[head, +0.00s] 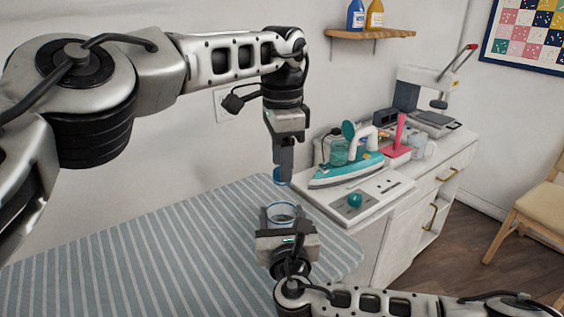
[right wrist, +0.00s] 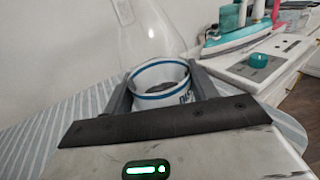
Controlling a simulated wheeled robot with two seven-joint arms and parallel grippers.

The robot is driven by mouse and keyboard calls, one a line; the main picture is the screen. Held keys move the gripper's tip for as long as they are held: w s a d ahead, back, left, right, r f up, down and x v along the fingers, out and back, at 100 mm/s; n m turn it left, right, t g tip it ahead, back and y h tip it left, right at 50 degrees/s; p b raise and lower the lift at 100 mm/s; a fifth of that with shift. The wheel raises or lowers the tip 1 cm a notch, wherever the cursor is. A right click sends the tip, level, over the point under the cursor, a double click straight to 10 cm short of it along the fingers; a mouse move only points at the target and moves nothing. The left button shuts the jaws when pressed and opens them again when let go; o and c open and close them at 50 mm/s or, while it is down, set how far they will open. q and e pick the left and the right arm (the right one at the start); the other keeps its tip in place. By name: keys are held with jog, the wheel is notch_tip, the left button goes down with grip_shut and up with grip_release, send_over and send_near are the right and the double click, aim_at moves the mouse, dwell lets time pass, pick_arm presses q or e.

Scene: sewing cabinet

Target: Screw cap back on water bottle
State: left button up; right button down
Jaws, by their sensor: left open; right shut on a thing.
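The clear bottle has a white and blue band (head: 281,212) low on its body. My right gripper (head: 285,232) is shut on this part, and its fingers flank the band (right wrist: 160,85) in the right wrist view. The clear upper body (right wrist: 147,35) rises above it, its top out of frame there. A blue cap-like ring (head: 281,178) shows at the fingertips of my left gripper (head: 282,168), which points down above the bottle and is open. I cannot tell whether the ring sits on the bottle's neck; the clear part between them barely shows.
A striped ironing surface (head: 130,250) lies below, largely bare. To the right, a white cabinet (head: 385,215) carries a teal iron (head: 345,172), a round teal piece (head: 355,200), a pink item (head: 399,140) and a clear mug (head: 418,147). A shelf (head: 370,33) holds two bottles.

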pick_arm(q)
jog(key=shift+f, duration=0.55)
